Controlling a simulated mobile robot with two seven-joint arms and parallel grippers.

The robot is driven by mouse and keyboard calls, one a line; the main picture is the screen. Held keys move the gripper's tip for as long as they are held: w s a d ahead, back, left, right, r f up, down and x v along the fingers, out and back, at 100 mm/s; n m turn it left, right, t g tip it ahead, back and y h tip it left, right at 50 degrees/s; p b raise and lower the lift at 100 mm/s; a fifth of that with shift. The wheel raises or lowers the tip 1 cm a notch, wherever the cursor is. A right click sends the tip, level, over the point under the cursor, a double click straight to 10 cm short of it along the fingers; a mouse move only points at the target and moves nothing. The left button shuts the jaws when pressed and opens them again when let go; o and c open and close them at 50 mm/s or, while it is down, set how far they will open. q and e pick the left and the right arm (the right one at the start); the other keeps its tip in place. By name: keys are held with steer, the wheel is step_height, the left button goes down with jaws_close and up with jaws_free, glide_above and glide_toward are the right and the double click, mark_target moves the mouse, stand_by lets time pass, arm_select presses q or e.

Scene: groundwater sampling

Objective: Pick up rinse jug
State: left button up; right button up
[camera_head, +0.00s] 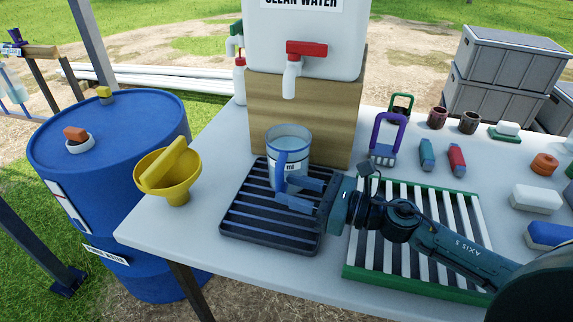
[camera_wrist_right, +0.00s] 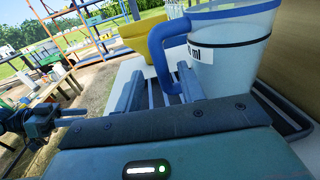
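The rinse jug (camera_head: 293,152) is a clear, blue-tinted jug with a blue handle (camera_head: 281,170) and a white label. It stands upright on a dark slatted rack (camera_head: 262,228), under the tap of the clean water tank. My right gripper (camera_head: 284,190) reaches in from the right at the jug's near side. In the wrist view its fingers (camera_wrist_right: 162,76) are apart, with the handle (camera_wrist_right: 158,50) between or just beyond their tips. The jug (camera_wrist_right: 232,50) stands right of it there. I cannot tell whether a finger touches the handle.
The clean water tank (camera_head: 305,35) with a red tap stands on a wooden block (camera_head: 300,110) behind the jug. A yellow funnel (camera_head: 170,172) stands left, by a blue drum (camera_head: 105,150). A green-framed rack (camera_head: 420,285) lies under my right arm. Small items crowd the right.

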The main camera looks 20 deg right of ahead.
mark_target(279, 184)
steer(key=x, duration=0.2)
steer(key=shift+w+a+r+p, duration=0.15)
steer(key=shift+w+r+p, duration=0.1)
steer(key=shift+p, duration=0.15)
steer(key=shift+w+a+f, duration=0.2)
steer(key=shift+w+a, duration=0.15)
steer(key=shift+a, duration=0.05)
steer(key=shift+c, duration=0.3)
jaws_close()
steer(key=shift+r, duration=0.1)
